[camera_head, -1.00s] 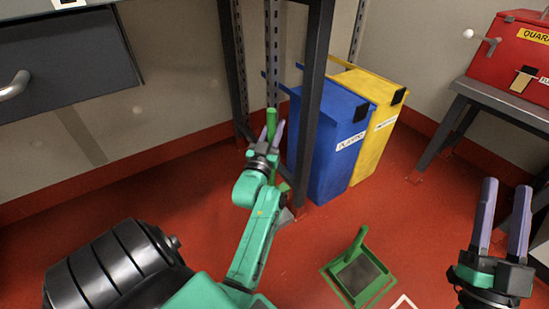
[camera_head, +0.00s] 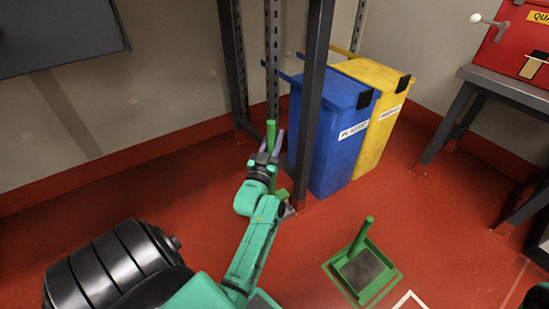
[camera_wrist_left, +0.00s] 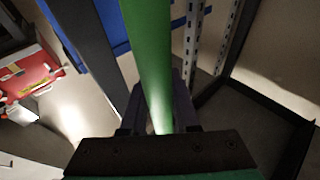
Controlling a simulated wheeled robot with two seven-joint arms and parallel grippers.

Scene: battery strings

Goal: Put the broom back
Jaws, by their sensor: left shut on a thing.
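The broom has a green handle (camera_head: 270,131), which stands about upright near the dark rack post. My left gripper (camera_head: 271,146) is shut on this handle, and its purple fingers lie on either side of it. In the left wrist view the green handle (camera_wrist_left: 152,55) rises from between the fingers. The broom's lower end is mostly hidden behind my left arm. A green dustpan (camera_head: 364,270) with an upright handle sits on the red floor inside a green outlined square. My right gripper is not in view.
A dark rack post (camera_head: 314,90) stands just right of the broom. Behind it are a blue bin (camera_head: 335,150) and a yellow bin (camera_head: 378,135). A white floor outline (camera_head: 408,299) lies near the dustpan. A dark stand (camera_head: 500,95) carries a red box at right.

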